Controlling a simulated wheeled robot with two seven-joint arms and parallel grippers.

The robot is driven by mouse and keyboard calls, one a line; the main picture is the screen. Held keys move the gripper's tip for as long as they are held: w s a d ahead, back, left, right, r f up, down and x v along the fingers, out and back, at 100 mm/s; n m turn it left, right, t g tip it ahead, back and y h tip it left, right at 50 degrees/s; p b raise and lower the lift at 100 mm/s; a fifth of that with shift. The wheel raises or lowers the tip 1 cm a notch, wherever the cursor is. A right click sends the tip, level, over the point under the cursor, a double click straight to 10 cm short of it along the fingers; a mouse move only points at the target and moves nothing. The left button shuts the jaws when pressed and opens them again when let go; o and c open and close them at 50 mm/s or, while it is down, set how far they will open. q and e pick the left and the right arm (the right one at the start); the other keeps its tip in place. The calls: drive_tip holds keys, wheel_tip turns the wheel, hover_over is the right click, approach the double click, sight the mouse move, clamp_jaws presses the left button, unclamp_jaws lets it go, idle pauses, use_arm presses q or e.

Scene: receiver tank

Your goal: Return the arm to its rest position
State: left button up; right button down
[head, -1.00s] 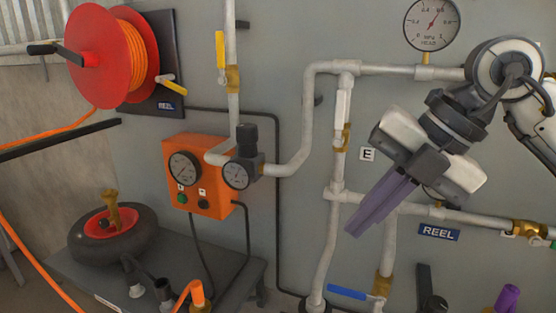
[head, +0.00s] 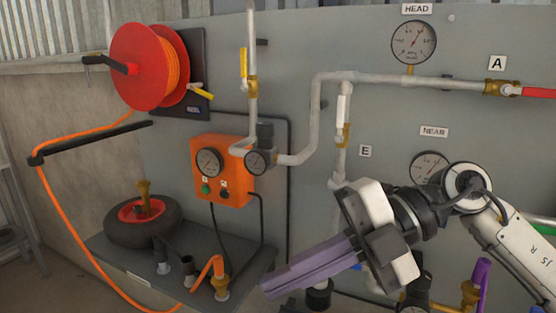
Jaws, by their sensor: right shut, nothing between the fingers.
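My right arm comes in from the right, in front of the panel (head: 310,45). My right gripper (head: 268,291) has a white and grey body and long purple fingers pressed together. It is shut and empty. The fingers point down and to the left, low in the view, over the right part of the grey shelf. The gripper body hides part of the lower pipework. My left gripper is not in view.
An orange control box (head: 233,190) with gauges is on the panel, left of my gripper. A red hose reel (head: 140,65) is at upper left, its orange hose (head: 62,220) hanging down. A wheel (head: 145,222) lies on the shelf (head: 248,268). Grey pipes (head: 390,80) and valves cross the panel.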

drive_tip(key=w+f+m+t+y, duration=0.2)
drive_tip(key=w+m+t+y, duration=0.3)
drive_tip(key=m+t+y, duration=0.6)
drive_tip(key=w+d+f+m+t+h, duration=0.2)
drive_tip(key=d+f+m+t+h, duration=0.25)
drive_tip(key=f+m+h, duration=0.3)
drive_tip(key=w+d+f+m+t+h, duration=0.2)
drive_tip(key=d+f+m+t+h, duration=0.1)
drive_tip(key=f+m+t+h, duration=0.35)
drive_tip(key=s+d+f+m+g+h, duration=0.3)
drive_tip(key=f, duration=0.6)
drive_tip(key=s+d+f+m+g+h, duration=0.2)
drive_tip(key=s+d+f+g, duration=0.1)
drive_tip(key=f, duration=0.6)
drive_tip(key=s+d+f+m+g+h, duration=0.2)
drive_tip(key=s+f+g, duration=0.3)
drive_tip(key=s+f, duration=0.9)
drive_tip(key=shift+s+g, duration=0.3)
drive_tip(key=shift+s, duration=0.4)
drive_tip(key=c, duration=2.5)
unclamp_jaws()
drive_tip(key=shift+w+d, duration=0.1)
